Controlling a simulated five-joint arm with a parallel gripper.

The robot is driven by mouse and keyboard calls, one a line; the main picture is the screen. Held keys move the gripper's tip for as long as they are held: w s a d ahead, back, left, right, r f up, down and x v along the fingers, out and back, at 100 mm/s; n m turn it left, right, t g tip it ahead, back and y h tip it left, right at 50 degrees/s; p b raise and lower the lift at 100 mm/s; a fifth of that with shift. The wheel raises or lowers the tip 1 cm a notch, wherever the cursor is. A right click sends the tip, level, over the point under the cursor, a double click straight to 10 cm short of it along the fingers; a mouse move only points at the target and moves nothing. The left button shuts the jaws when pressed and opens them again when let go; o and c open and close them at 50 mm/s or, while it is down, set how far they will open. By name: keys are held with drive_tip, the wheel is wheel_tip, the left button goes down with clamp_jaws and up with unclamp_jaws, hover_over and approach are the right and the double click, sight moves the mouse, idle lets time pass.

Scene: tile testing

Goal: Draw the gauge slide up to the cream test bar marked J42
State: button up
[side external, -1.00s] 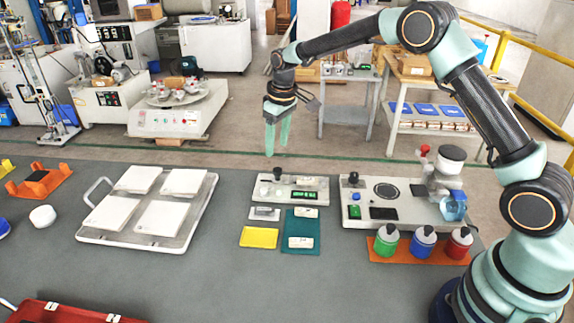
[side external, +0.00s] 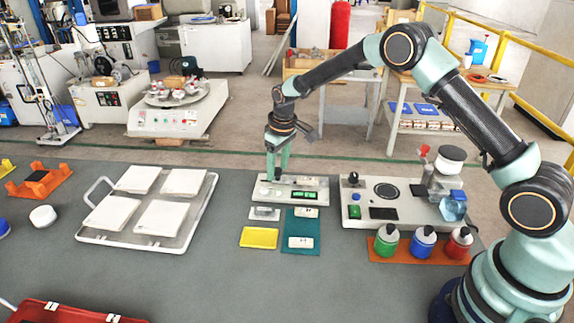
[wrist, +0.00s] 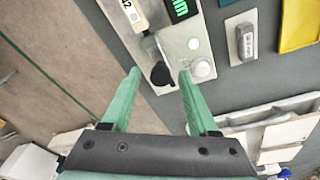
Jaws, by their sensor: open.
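The gauge (side external: 262,199) is a pale flat unit on the grey bench, with a lit green display (wrist: 178,8). Its slide (wrist: 148,48) carries a black knob (wrist: 160,74), seen in the wrist view. The cream test bar (wrist: 133,14) lies on the gauge beyond the slide, with "42" legible and the rest of its mark cut off. Any gap between slide and bar is too small to judge. My gripper (wrist: 160,74) is open, its green fingertips on either side of the knob. In the side view, my gripper (side external: 277,178) hides the knob.
A round silver button (wrist: 202,68) sits close to one fingertip. A grey block (side external: 264,213), a yellow tray (side external: 259,237) and a teal mat (side external: 302,228) with cream bars lie in front. A white tray (side external: 207,205) of tiles is left, another instrument (side external: 410,212) right.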

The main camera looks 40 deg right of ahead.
sight(285, 180)
clamp_jaws()
drive_tip(key=shift+s+d+r, duration=0.1)
drive_tip(key=shift+s+d, duration=0.55)
drive_tip(key=shift+d, duration=0.2)
idle(1.5)
unclamp_jaws()
drive_tip(key=shift+a, duration=0.1)
drive_tip(key=shift+r, duration=2.95)
